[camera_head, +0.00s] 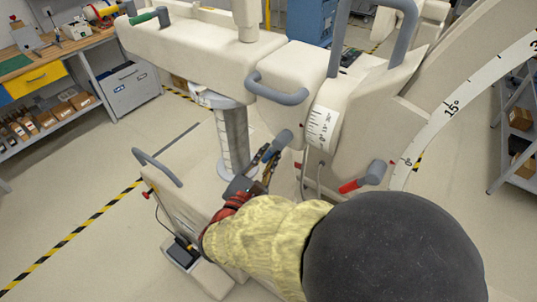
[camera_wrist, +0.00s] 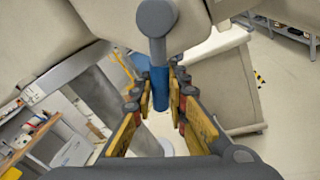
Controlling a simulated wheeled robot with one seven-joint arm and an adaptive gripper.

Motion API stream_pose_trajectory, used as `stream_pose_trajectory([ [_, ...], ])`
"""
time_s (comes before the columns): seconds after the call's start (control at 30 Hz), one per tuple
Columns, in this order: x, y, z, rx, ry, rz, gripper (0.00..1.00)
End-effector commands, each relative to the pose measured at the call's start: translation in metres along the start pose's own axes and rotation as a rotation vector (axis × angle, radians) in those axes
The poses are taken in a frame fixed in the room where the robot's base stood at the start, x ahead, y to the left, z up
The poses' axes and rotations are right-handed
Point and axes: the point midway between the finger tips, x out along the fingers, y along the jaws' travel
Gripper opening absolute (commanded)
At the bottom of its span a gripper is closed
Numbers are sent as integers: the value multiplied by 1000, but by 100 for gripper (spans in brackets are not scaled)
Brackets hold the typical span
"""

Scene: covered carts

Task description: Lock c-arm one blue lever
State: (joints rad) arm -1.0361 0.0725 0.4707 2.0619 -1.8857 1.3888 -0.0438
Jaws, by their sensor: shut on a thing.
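The c-arm (camera_head: 215,50) is a cream machine with grey handles and a curved degree scale at the right. Its blue lever (camera_wrist: 160,78) hangs from a grey round hub (camera_wrist: 157,18) in the wrist view. In the head view the lever's grey hub (camera_head: 284,136) shows below the c-arm's housing, with the blue part mostly hidden by the fingers. My gripper (camera_wrist: 161,74) has its yellow-padded fingers on both sides of the blue shaft, shut on it. In the head view my gripper (camera_head: 268,153) is at the lever, beside the column.
A red lever (camera_head: 350,187) with a grey hub is to the right of my gripper; a green lever (camera_head: 144,18) is at the far left end of the c-arm. The grey column (camera_head: 233,140) stands close left. A workbench (camera_head: 38,75) and shelves are farther away.

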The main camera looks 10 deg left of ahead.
Motion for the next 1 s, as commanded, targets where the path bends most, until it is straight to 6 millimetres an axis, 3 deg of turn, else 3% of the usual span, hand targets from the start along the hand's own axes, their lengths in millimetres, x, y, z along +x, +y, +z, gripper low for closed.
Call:
stream_pose_trajectory([
  [0.87, 1, 5, 0, 66, -13, 7, 0],
  [0.9, 1, 5, 0, 66, -13, 7, 15],
  [1.0, 1, 5, 0, 65, -13, 7, 21],
])
